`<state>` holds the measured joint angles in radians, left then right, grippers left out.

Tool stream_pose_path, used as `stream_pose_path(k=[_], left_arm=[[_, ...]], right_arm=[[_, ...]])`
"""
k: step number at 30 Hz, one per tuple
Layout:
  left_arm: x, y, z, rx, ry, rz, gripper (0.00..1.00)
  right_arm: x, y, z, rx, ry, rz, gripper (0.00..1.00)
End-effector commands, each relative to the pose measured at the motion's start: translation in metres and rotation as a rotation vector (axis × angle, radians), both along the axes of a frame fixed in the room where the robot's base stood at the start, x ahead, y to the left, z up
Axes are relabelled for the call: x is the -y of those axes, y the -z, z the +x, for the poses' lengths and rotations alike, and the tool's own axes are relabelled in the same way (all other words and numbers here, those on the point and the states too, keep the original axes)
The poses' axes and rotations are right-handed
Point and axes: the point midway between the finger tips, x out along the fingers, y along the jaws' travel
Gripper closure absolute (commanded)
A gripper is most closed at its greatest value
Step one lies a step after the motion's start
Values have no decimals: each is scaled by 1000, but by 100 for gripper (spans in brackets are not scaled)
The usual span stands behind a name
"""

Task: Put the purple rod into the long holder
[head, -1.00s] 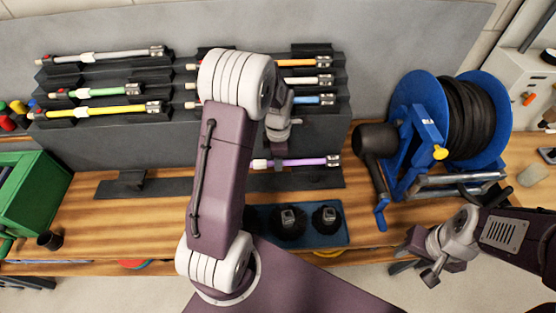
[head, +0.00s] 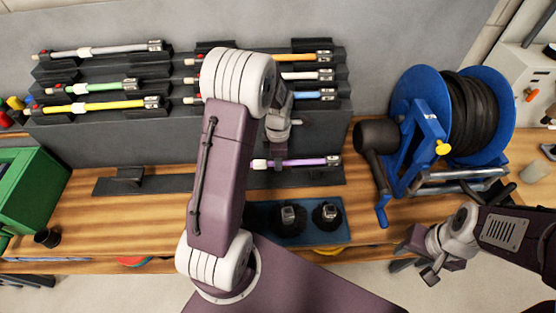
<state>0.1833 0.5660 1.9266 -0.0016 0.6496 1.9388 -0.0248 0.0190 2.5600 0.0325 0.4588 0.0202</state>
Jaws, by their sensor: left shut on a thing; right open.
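The purple rod (head: 305,162) shows in the head view, lying roughly level, with a grey metal fitting at its right end and a pale left end. My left gripper (head: 278,163) is shut on it near its left part. My arm hides part of what lies to the left. The long holder (head: 165,184) appears to be the low, dark strip on the bench, with a raised bracket (head: 130,175) near its left end. The rod is over or just behind its right part; I cannot tell whether they touch. My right gripper (head: 425,262) is open and empty at the lower right.
A dark stepped rack (head: 75,135) behind holds several coloured rods. A blue tray (head: 262,228) with black round brushes lies in front. A blue hose reel (head: 415,120) stands at the right, a green box (head: 30,190) at the left. Bare bench shows at left front.

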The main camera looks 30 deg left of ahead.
Motion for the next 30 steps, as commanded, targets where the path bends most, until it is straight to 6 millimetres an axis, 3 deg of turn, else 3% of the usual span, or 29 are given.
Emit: stream_pose_path(k=[1,3,14,24,30], left_arm=[[0,0,0,0,0,0,77],[0,0,0,0,0,0,58],[0,-5,1,3,0,1,57],[0,-74,1,4,0,0,57],[0,-91,0,1,0,1,57]], right_arm=[[0,0,0,0,0,0,55],[0,0,0,0,0,0,55],[0,0,0,0,0,0,55],[0,-5,0,0,0,0,55],[0,-5,0,0,0,0,55]])
